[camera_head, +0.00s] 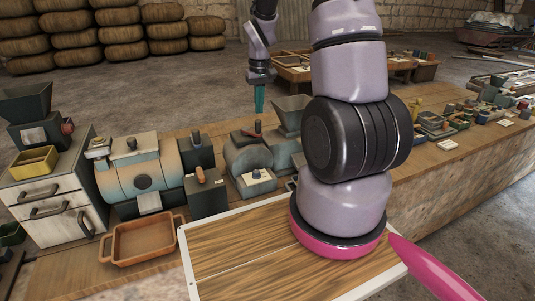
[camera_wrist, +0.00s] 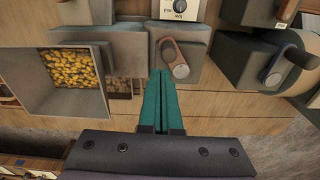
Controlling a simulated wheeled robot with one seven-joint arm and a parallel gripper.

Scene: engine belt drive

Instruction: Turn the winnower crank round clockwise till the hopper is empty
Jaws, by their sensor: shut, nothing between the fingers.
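The winnower is a grey machine with a square, flared hopper (camera_head: 291,112). In the wrist view the hopper (camera_wrist: 75,76) holds a layer of yellow grain (camera_wrist: 72,70). Beside it, on a grey block, is a crank (camera_wrist: 170,52) with a brown arm and a round pale end; it shows small in the head view (camera_head: 257,127). My gripper (camera_head: 259,110) points down above the machine, its teal fingers together and empty. In the wrist view the fingertips (camera_wrist: 166,72) appear just beside the crank's round end; whether they touch it I cannot tell.
A second grey block with a dark-handled lever (camera_wrist: 300,57) stands to the right in the wrist view.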

